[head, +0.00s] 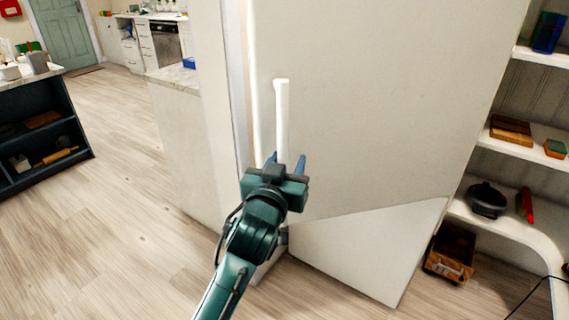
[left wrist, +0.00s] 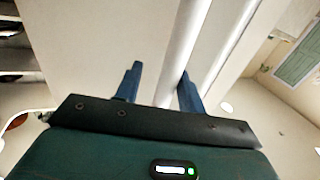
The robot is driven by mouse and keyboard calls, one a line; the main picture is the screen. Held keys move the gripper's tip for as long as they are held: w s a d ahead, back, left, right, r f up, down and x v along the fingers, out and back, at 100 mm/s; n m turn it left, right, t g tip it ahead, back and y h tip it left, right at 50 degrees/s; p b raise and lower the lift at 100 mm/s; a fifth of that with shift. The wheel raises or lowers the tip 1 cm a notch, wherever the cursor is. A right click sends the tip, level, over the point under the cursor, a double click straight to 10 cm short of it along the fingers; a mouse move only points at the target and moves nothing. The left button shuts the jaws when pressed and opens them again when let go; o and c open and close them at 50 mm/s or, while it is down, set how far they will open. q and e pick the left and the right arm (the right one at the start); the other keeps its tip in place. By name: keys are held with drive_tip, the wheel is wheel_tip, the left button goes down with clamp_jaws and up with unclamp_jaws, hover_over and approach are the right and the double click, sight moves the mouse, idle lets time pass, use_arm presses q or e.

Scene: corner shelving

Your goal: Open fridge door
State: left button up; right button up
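The fridge (head: 390,100) is a tall pale cabinet filling the middle of the head view. Its door handle (head: 282,110) is a white upright bar near the door's left edge. The handle (left wrist: 183,45) also runs through the left wrist view. My left gripper (head: 286,162) is at the lower part of the handle. In the left wrist view its blue fingers (left wrist: 160,85) are spread, with the handle between them, nearer the right finger. A gap shows on the left finger's side. The door looks shut. My right gripper is not in view.
White corner shelves (head: 520,150) with small items stand right of the fridge. A wooden crate (head: 450,252) lies on the floor there. A counter (head: 175,78) adjoins the fridge's left side. A dark island (head: 40,135) stands far left, with open wood floor (head: 120,210) between.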

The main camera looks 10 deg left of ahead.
sight(286, 118)
use_arm(q)
drive_tip(key=shift+a, duration=0.1)
wheel_tip(286, 118, up, 10)
drive_tip(key=shift+p, duration=0.75)
